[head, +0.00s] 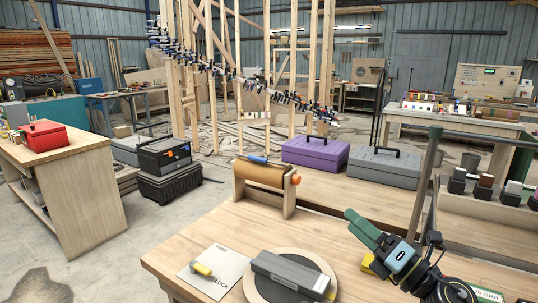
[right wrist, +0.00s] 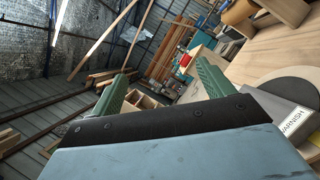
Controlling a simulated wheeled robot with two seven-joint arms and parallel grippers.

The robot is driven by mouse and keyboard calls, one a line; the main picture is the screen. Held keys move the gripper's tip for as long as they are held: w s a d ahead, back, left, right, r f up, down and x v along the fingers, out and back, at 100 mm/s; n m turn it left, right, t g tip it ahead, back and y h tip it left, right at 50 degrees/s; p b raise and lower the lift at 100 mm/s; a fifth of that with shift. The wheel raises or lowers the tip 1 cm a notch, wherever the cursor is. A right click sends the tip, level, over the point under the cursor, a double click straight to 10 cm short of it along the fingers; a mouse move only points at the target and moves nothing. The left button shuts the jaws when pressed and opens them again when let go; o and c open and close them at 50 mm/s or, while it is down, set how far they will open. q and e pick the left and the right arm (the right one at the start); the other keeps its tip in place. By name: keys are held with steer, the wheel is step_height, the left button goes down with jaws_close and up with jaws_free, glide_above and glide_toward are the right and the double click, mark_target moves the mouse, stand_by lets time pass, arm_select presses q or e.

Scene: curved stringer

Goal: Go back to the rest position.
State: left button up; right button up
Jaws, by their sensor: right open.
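My right gripper (head: 362,228) is over the right part of the wooden workbench (head: 200,245), its green fingers pointing up and left in the head view. In the right wrist view the two green fingers of the gripper (right wrist: 160,75) stand wide apart with nothing between them. A grey box marked varnish (head: 290,275) lies on a round disc (head: 258,294) to the left of the gripper, apart from it. The box also shows at the right edge of the right wrist view (right wrist: 290,118). My left gripper is not in view.
A brown paper roll on a wooden stand (head: 264,178) is at the bench's back edge. A white sheet with a yellow item (head: 215,270) lies at front left. A yellow object (head: 372,266) is close below the gripper. Purple (head: 314,152) and grey (head: 384,166) cases stand behind.

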steer(key=s+d+f+m+g+h, duration=0.1)
steer(key=s+d+f+m+h, duration=0.55)
steer(key=m, duration=0.65)
steer(key=s+d+f+m+g+h, duration=0.1)
steer(key=s+d+f+m+h, duration=0.25)
steer(key=f+m+h, duration=0.8)
steer(key=s+a+f+m+g+y, duration=0.1)
steer(key=s+a+f+m+g, duration=0.2)
steer(key=s, duration=0.4)
steer(key=s+a+f+m+g+y, duration=0.1)
steer(key=s+f+m+g+y, duration=0.1)
steer(key=s+g, duration=0.35)
steer(key=s+a+f+m+g+y, duration=0.1)
steer(key=s+a+f+m+g, duration=0.15)
steer(key=s, duration=0.65)
step_height(320, 180, down, 20)
steer(key=s+g+p, duration=0.1)
steer(key=p, duration=0.5)
steer(key=s+d+f+p, duration=0.1)
steer(key=s+f+p, duration=0.1)
steer(key=s+f, duration=0.3)
steer(key=s+d+f+g+p, duration=0.1)
steer(key=s+f, duration=0.4)
steer(key=s, duration=0.6)
steer(key=shift+d+p, duration=0.65)
steer(key=shift+p, duration=0.1)
steer(key=shift+s, duration=0.1)
